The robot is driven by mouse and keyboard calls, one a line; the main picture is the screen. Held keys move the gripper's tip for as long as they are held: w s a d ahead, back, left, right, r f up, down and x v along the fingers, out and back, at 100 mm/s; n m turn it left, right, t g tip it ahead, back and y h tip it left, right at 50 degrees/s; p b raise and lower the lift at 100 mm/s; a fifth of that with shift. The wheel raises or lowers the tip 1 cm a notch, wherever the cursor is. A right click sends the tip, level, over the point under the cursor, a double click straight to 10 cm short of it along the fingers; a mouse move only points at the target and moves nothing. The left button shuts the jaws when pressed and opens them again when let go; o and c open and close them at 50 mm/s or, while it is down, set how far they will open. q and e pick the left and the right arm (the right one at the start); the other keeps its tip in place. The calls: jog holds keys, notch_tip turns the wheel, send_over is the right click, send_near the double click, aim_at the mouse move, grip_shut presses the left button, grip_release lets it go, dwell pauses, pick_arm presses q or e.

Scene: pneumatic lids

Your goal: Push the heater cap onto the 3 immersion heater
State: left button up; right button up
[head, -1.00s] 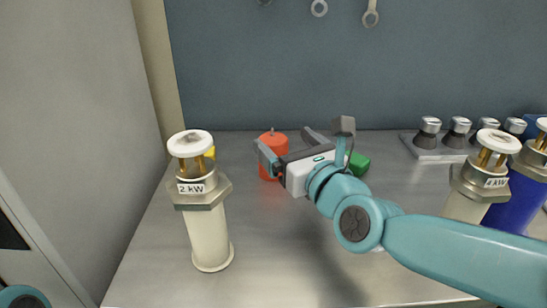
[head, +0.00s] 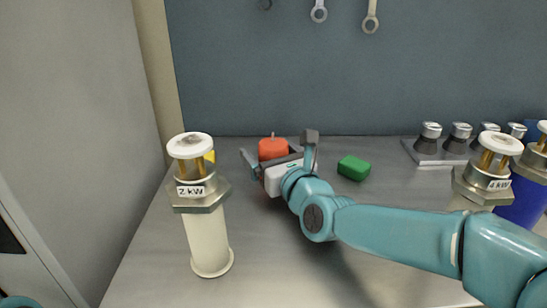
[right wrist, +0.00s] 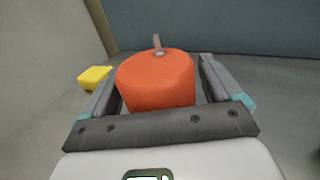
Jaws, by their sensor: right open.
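An orange-red cylindrical cap (head: 273,148) with a small pin on top stands at the back of the bench. It also shows in the right wrist view (right wrist: 158,85). My right gripper (head: 280,152) is open, with one finger on each side of the cap; whether they touch it is unclear. A cream heater marked 2 kW (head: 207,240) stands upright at front left, with brass posts and a white disc on top. A heater marked 4 kW (head: 487,178) stands at the right, partly behind my arm. No label reading 3 shows. My left gripper is out of view.
A green block (head: 353,168) lies right of the gripper. A yellow block (right wrist: 94,77) lies left of the cap. A blue-bodied heater (head: 522,200) stands at the right edge, beside a rack of dark knobs (head: 440,155).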

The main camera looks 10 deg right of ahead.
jog(key=c, duration=1)
